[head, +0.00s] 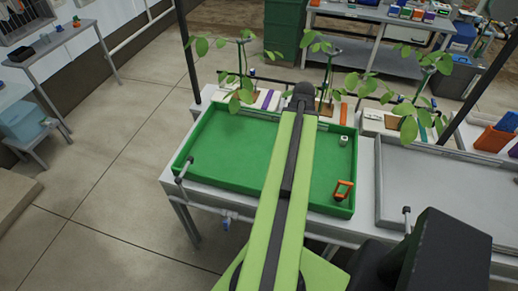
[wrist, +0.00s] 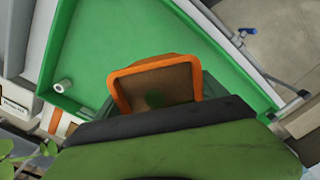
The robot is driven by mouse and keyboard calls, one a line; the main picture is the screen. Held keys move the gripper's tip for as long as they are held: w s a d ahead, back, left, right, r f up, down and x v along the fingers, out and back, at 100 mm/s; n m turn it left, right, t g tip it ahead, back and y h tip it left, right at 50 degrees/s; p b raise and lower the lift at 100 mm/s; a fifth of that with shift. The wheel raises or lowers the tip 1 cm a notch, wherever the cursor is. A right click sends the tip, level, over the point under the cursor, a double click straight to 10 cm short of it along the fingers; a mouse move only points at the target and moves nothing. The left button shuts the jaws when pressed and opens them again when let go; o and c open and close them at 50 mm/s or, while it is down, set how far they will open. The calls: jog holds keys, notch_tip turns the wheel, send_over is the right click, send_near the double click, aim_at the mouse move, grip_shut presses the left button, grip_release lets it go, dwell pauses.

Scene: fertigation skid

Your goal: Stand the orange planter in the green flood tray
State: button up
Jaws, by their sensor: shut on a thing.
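The orange planter (wrist: 125,95), a square pot with brown filling, shows close up in the wrist view. My gripper (wrist: 158,98) is shut on it, with dark finger parts at both sides. The planter appears over the green floor of the flood tray (wrist: 95,50); whether it touches the floor I cannot tell. In the head view the green flood tray (head: 215,150) lies on a bench, and my arm crosses above it.
A small white cylinder (head: 344,140) stands in the tray's back right part. A small orange-and-dark item (head: 343,190) is at the front right. Leafy plants (head: 240,75) line the back edge. A grey tray (head: 440,190) adjoins on the right. The tray's left part looks clear.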

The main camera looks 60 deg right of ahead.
jog(key=shift+w, duration=0.2)
jog(key=shift+s+a, duration=0.1)
jog(key=shift+s, duration=0.1)
jog(key=w+d+f+n+b, duration=0.5)
jog(key=d+f+n+b, duration=0.3)
jog(key=d+f+b, duration=0.15)
jog(key=w+a+f+b, duration=0.4)
jog(key=a, duration=0.1)
jog(key=w+a+f+b, duration=0.2)
jog(key=a, duration=0.1)
jog(key=shift+f, duration=0.15)
jog(key=shift+w+a, duration=0.25)
jog(key=shift+a, duration=0.05)
notch_tip(320, 180, down, 4)
jog(key=b, duration=0.4)
jog(key=shift+f+b, duration=0.2)
jog(key=shift+b, duration=0.15)
jog(key=shift+r, duration=0.2)
jog(key=shift+f, duration=0.1)
